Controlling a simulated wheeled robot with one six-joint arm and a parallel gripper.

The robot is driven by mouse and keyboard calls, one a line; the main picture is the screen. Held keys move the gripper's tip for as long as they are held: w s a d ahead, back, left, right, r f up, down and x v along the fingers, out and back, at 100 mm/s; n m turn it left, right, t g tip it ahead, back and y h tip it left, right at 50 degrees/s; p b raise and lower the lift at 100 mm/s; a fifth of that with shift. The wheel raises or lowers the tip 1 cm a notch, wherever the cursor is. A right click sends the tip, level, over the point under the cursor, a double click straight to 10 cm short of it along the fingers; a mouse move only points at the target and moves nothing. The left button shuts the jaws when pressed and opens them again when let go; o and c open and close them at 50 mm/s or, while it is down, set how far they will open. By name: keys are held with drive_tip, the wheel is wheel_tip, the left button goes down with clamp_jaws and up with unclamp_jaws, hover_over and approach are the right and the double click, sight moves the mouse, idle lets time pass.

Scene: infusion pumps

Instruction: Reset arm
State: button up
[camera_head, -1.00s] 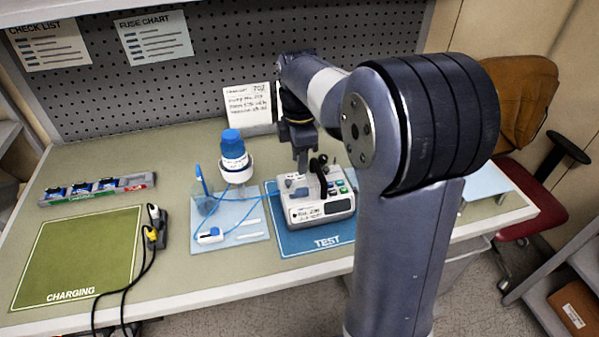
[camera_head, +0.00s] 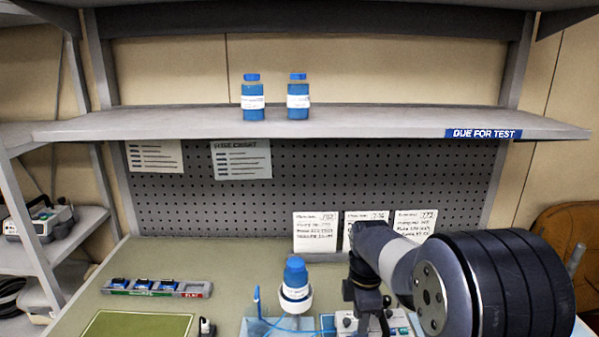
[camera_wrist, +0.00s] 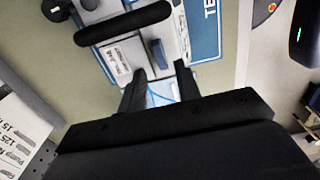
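My arm reaches in from the lower right of the head view. Its wrist is above the pump (camera_head: 347,322) on the bench, and the picture's lower edge cuts off the gripper end. In the wrist view my gripper (camera_wrist: 160,70) shows two dark fingers with a gap between them and nothing held. The white pump (camera_wrist: 118,60), with its dark handle, lies beyond the fingertips, on the blue TEST mat (camera_wrist: 206,30). I cannot tell how far apart the fingers and pump are.
A blue-capped bottle (camera_head: 295,280) stands in a white holder left of my wrist. Two blue bottles (camera_head: 253,97) stand on the shelf (camera_head: 380,122) above. A fuse tray (camera_head: 158,288) and green charging mat (camera_head: 135,325) are at left. Several cards (camera_head: 316,232) stand behind my arm.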

wheel_tip(320, 180, down, 4)
drive_tip(key=shift+f, duration=0.1)
idle(0.6)
wheel_tip(320, 180, up, 11)
wheel_tip(320, 180, down, 11)
drive_tip(key=shift+f, duration=0.1)
drive_tip(key=m, duration=0.4)
drive_tip(key=shift+w+p, duration=0.15)
drive_tip(key=shift+p, duration=0.15)
drive_tip(key=shift+w+d+m, duration=0.1)
drive_tip(key=shift+m, duration=2.3)
drive_tip(key=shift+r, duration=0.2)
